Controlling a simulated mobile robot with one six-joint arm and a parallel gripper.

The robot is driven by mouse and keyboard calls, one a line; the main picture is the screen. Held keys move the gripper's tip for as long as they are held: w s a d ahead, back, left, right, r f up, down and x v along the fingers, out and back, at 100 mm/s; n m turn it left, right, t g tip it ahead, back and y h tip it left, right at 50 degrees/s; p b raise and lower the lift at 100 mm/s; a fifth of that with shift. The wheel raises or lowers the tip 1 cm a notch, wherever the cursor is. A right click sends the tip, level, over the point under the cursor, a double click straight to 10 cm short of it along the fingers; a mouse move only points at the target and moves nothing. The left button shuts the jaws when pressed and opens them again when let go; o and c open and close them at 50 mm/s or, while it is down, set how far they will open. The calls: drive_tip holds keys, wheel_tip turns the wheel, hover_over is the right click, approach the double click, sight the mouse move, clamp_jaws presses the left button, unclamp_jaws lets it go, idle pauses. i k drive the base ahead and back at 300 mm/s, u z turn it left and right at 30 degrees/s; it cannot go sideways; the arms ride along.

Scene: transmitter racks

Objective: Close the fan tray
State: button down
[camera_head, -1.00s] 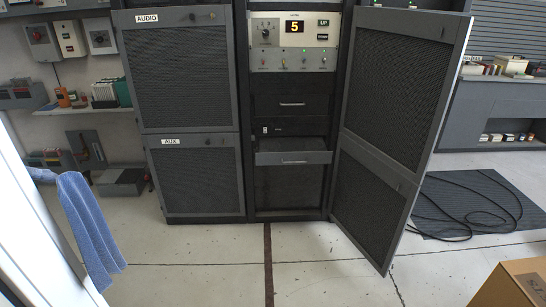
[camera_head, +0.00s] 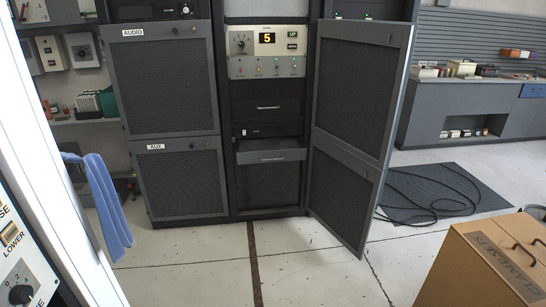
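The fan tray is most likely the grey drawer (camera_head: 272,156) with a small handle in the middle rack. It sticks out of the rack, and a dark opening shows behind its front. A similar drawer (camera_head: 268,107) above it sits flush. The rack's tall mesh door (camera_head: 352,135) stands swung open to the right of the tray. My gripper is not in view.
A brown box (camera_head: 485,262) stands at the front right. A pale panel edge with a blue towel (camera_head: 108,205) is at the left. A black mat with loose cables (camera_head: 440,192) lies at the right. The floor before the rack is clear.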

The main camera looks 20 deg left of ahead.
sight(267, 149)
drive_tip(key=k, duration=0.45)
drive_tip(key=u, duration=0.1)
drive_tip(key=i, duration=1.25)
drive_tip(key=u, duration=0.6)
drive_tip(key=i, duration=0.7)
drive_tip(key=u, duration=0.75)
drive_tip(key=i, duration=0.5)
drive_tip(key=u, duration=0.8)
drive_tip(key=i, duration=0.55)
drive_tip(key=u, duration=0.35)
